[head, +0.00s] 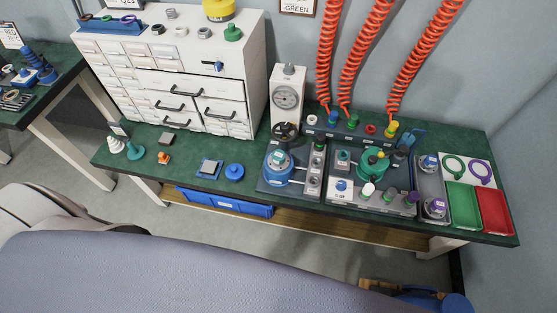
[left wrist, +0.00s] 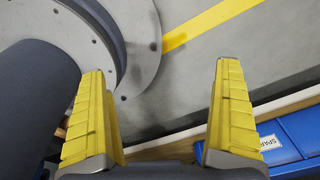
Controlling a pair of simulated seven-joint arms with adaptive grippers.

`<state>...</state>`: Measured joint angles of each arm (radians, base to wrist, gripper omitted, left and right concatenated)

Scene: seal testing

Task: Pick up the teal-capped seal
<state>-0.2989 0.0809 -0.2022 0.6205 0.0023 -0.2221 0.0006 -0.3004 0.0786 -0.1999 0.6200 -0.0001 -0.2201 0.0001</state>
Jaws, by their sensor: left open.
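In the head view, a metal seal with a teal top (head: 280,158) sits upright in a round blue fixture (head: 277,176) near the middle of the bench. A larger teal part (head: 373,163) stands on the grey station to its right. My left gripper (left wrist: 165,100) is open and empty in the left wrist view, its yellow fingers wide apart over floor and a bench edge, away from the seal. I cannot make it out in the head view. My right gripper does not show clearly.
The green bench (head: 185,186) holds a white drawer cabinet (head: 188,75), a dial gauge (head: 287,97), a blue disc (head: 234,172), and green (head: 461,208) and red (head: 494,211) trays. A blue bin (head: 225,203) is under the bench; it also shows in the left wrist view (left wrist: 296,137). Red coiled hoses (head: 367,35) hang behind.

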